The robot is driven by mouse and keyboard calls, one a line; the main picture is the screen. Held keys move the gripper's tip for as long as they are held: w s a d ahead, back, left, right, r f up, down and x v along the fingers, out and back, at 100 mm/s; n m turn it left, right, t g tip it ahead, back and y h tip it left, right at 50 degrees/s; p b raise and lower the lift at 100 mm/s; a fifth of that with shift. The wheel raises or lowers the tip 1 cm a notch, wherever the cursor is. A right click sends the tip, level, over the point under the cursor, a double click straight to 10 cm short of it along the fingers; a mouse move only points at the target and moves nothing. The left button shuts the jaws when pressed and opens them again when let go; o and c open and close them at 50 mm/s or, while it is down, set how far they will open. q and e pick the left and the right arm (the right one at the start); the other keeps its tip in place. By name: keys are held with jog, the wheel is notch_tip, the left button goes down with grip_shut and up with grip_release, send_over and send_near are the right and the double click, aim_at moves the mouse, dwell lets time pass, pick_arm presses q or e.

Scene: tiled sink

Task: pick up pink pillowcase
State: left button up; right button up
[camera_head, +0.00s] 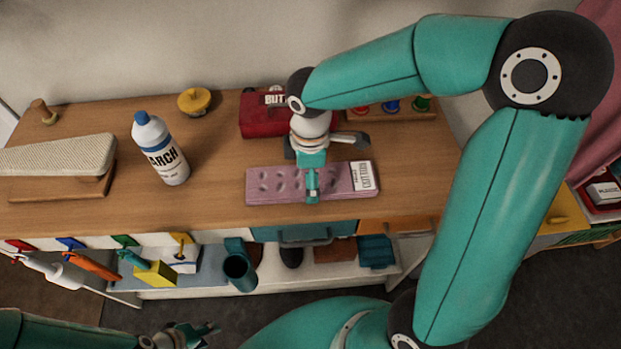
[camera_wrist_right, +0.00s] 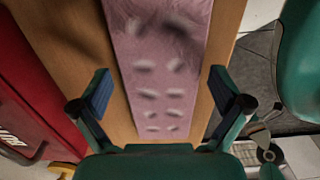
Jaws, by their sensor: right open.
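The pink pillowcase (camera_head: 280,185) lies folded flat as a long strip near the front edge of the wooden top, with a white label at its right end. My right gripper (camera_head: 312,185) is directly over its middle, pointing down. In the right wrist view the pillowcase (camera_wrist_right: 162,60) runs between the two spread fingers of that gripper (camera_wrist_right: 160,92), with wood showing on both sides. The fingers are open and hold nothing. My left gripper (camera_head: 203,334) is low at the bottom edge of the head view, away from the pillowcase; its finger opening is unclear.
A dark red box (camera_head: 262,122) stands just behind the pillowcase. A white bottle with a blue cap (camera_head: 160,150), a yellow lidded thing (camera_head: 194,101) and a padded board (camera_head: 60,155) are to the left. Colored pegs (camera_head: 391,105) stand behind right. Wood between bottle and pillowcase is clear.

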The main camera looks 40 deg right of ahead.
jog(key=shift+f, duration=0.1)
jog(key=shift+c, duration=0.2)
jog(key=c, duration=0.9)
jog(key=shift+c, duration=0.2)
